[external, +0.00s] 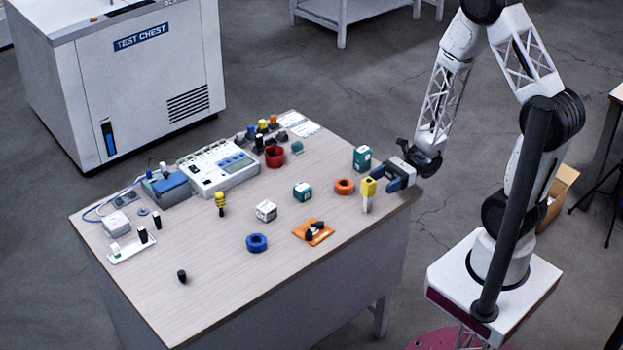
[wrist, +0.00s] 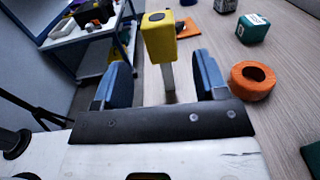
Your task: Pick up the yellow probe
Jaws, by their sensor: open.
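The yellow probe (external: 368,187) stands upright near the table's right edge, with a yellow block on top and a pale narrow stem below. In the wrist view the probe (wrist: 160,40) is straight ahead, its stem lined up in the gap between the two blue fingers. My gripper (external: 392,178) is open and low over the table's right edge, beside the probe. In the wrist view my gripper (wrist: 162,62) shows a gap on both sides of the stem. Whether the stem is between the fingertips or just beyond them I cannot tell.
An orange ring (external: 344,186) lies close to the probe, and a teal block (external: 362,158) stands behind it. An orange mat (external: 300,235) with dark pieces, a blue ring (external: 257,242) and a yellow-and-black piece (external: 220,201) are further left. The table's front is mostly clear.

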